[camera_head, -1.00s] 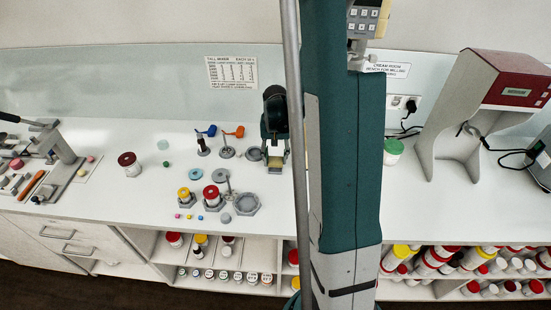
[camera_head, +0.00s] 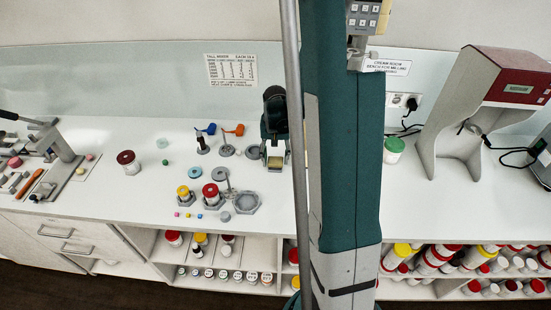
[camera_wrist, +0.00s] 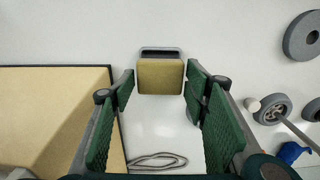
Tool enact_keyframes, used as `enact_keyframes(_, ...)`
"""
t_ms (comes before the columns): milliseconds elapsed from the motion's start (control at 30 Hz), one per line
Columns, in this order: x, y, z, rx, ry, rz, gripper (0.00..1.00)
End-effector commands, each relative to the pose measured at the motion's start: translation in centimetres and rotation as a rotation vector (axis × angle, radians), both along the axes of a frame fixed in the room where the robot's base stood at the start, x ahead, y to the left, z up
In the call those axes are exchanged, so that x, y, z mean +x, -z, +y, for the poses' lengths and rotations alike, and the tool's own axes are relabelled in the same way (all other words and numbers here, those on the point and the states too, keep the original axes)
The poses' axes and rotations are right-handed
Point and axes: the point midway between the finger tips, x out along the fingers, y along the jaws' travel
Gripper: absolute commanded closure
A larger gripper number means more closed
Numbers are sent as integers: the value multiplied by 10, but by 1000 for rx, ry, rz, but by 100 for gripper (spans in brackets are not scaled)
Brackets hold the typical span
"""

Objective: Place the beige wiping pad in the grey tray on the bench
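The beige wiping pad (camera_wrist: 160,77) is a small flat square ahead of my gripper in the wrist view. It also shows below my gripper in the head view (camera_head: 275,161). A grey rim of the tray (camera_wrist: 160,50) shows just past the pad's far edge; the pad covers most of the tray, and its depth inside is hard to tell. My gripper (camera_wrist: 160,74) is open, with a green ribbed finger on each side of the pad and narrow gaps between. In the head view my gripper (camera_head: 276,146) is just over the bench.
A large tan panel with a dark edge (camera_wrist: 60,110) lies left in the wrist view. A grey ring (camera_wrist: 301,36) and a small wheel-like stand (camera_wrist: 272,108) are at right. Weighing pots (camera_head: 211,193) stand left of my gripper in the head view. The white bench (camera_head: 110,200) has free room.

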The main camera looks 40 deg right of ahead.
Motion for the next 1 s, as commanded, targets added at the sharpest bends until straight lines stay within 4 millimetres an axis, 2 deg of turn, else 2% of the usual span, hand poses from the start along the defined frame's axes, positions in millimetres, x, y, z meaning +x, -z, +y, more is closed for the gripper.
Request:
enact_keyframes(567, 0, -4, 0, 0, 0, 0, 46)
enact_keyframes(833, 0, -17, 0, 0, 0, 0, 46)
enact_keyframes(1000, 0, -34, 0, 0, 0, 0, 46)
